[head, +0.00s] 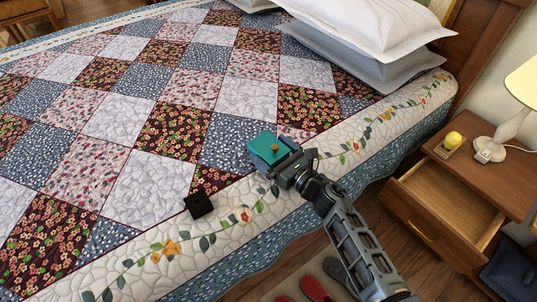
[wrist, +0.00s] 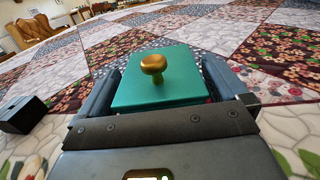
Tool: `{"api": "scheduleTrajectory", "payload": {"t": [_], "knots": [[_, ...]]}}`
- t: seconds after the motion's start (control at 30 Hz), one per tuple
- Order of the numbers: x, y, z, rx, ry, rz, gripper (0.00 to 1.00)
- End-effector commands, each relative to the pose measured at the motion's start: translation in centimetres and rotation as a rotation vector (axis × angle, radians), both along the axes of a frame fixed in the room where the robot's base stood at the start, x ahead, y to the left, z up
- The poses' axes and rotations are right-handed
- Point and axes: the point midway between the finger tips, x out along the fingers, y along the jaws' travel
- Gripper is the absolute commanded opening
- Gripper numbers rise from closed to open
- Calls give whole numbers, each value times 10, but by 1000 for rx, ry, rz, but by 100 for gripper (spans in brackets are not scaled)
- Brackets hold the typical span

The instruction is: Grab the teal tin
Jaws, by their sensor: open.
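The teal tin (head: 267,151) sits on the patchwork quilt near the bed's edge. It has a flat teal top with a brass knob, and in the wrist view the tin (wrist: 135,90) lies between the two fingers. My gripper (head: 277,157) is at the tin from the right side in the head view. In the wrist view my gripper (wrist: 160,88) is open, with one finger on each side of the tin. Whether the fingers touch its sides I cannot tell. The tin's lower part is mostly hidden by the gripper and its own top.
A small black box (head: 199,205) stands on the quilt to the left; it also shows in the wrist view (wrist: 22,115). Pillows (head: 365,40) lie at the bed's head. A nightstand (head: 480,165) with an open drawer and a lamp (head: 518,90) stands at right. The quilt beyond the tin is clear.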

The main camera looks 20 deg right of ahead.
Motion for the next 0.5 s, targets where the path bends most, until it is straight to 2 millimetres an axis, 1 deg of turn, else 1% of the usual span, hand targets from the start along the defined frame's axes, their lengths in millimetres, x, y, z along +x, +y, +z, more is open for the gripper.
{"api": "scheduleTrajectory", "payload": {"t": [0.17, 0.5], "knots": [[0, 0, 0, 0, 0, 0, 99], [0, 0, 0, 0, 0, 0, 66]]}}
